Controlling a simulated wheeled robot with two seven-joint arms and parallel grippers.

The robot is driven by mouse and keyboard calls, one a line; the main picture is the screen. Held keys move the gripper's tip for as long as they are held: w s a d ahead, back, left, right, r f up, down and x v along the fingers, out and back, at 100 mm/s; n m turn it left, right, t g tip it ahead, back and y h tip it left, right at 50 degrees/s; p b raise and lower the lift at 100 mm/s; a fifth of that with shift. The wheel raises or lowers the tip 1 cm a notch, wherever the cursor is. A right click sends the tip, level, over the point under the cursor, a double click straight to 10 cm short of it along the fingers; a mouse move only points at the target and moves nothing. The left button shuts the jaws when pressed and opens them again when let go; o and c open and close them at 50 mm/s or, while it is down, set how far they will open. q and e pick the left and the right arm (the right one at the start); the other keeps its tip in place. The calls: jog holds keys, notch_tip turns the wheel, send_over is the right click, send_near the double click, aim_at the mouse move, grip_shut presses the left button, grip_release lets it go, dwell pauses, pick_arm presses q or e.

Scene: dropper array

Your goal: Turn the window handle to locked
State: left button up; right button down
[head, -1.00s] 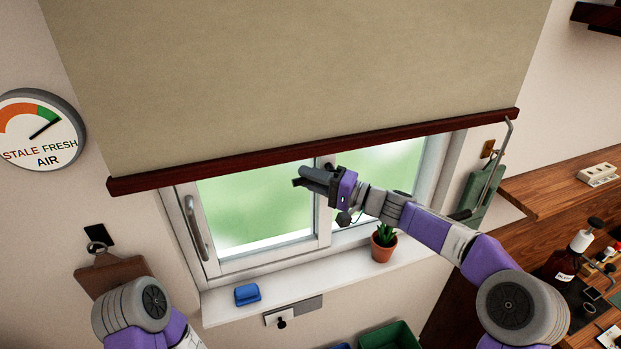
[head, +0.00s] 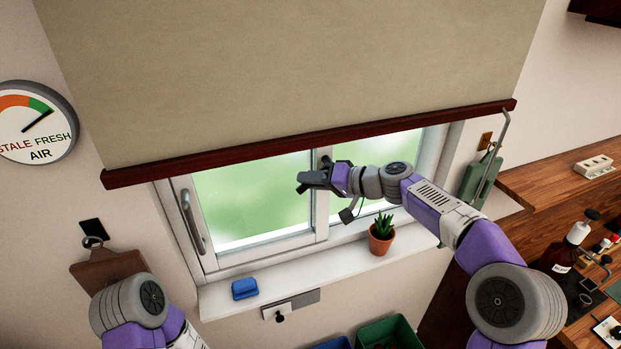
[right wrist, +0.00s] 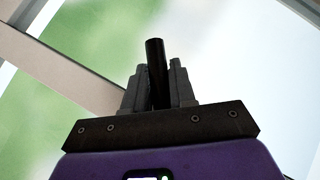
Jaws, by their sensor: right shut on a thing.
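My right gripper (head: 310,183) is in front of the middle upright of the white window frame (head: 321,205). In the right wrist view its fingers (right wrist: 158,88) are shut on a dark, round bar, the window handle (right wrist: 154,58), which stands up between them, slightly tilted. In the head view the gripper hides most of this handle, so its angle there is hard to tell. A grey pull handle (head: 193,222) is on the left side of the left sash. My left gripper is out of view.
A roller blind (head: 290,80) with a dark red bottom bar (head: 310,146) hangs just above my gripper. A potted plant (head: 381,240) and a blue sponge-like block (head: 244,288) stand on the sill (head: 330,264). A round air dial (head: 38,122) is on the left wall.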

dwell(0.4)
jog(key=c, duration=1)
grip_release()
jog(key=shift+c, duration=0.2)
jog(key=shift+d, duration=0.1)
jog(key=b+v, duration=0.1)
jog(key=v, duration=0.6)
jog(key=shift+s, duration=0.2)
jog(key=shift+d+r, duration=0.1)
jog(key=shift+d, duration=0.05)
